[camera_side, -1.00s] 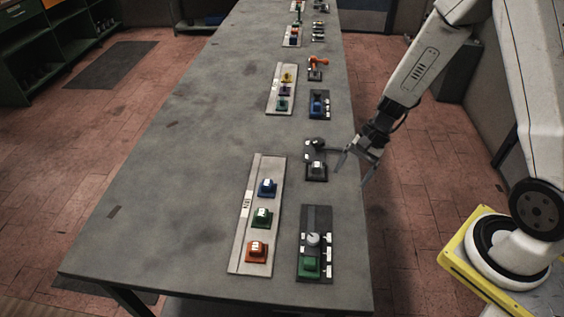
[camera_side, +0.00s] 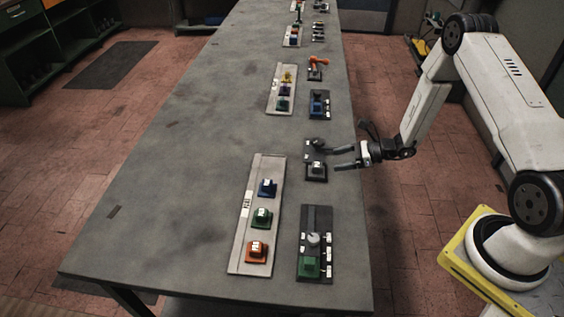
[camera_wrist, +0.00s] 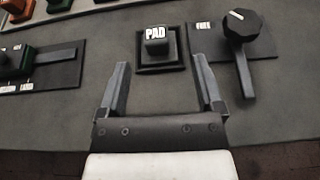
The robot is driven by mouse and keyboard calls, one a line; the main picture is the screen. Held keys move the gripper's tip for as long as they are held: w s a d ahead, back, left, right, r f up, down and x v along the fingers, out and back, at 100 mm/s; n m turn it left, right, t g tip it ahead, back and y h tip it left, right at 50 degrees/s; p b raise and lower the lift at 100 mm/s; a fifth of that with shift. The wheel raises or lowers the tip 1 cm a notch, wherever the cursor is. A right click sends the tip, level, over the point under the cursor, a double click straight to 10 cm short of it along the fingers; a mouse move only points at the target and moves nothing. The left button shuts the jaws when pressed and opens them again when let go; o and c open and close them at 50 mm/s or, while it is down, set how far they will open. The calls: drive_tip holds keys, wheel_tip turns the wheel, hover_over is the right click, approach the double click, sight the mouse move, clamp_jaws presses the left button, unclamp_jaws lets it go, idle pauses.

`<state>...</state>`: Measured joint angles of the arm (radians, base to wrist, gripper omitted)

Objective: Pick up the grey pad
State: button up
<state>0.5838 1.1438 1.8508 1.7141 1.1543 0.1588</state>
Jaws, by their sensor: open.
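The grey pad (camera_side: 317,169) is a small dark grey block on a black square base at the table's right edge in the side view. In the wrist view the pad (camera_wrist: 156,42) shows a white "PAD" label and lies ahead, between the lines of the two fingers. My gripper (camera_side: 340,159) is open and empty at the right of the pad, with its fingers level and pointing left toward it.
A black lever with a knob (camera_wrist: 241,28) on a dark plate marked "FREE" stands close right of the pad in the wrist view. A light board (camera_side: 248,255) holds blue, green and orange blocks. A dark slider panel (camera_side: 318,222) with a green block stands nearer the camera.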

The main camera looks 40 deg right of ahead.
sight(318, 164)
drive_tip(key=shift+x, duration=1.35)
drive_tip(key=shift+a, duration=0.1)
drive_tip(key=shift+x, duration=2.55)
drive_tip(key=shift+s+a, duration=0.1)
drive_tip(key=shift+s, duration=0.05)
drive_tip(key=shift+c, duration=0.2)
clamp_jaws()
drive_tip(key=shift+r, duration=0.1)
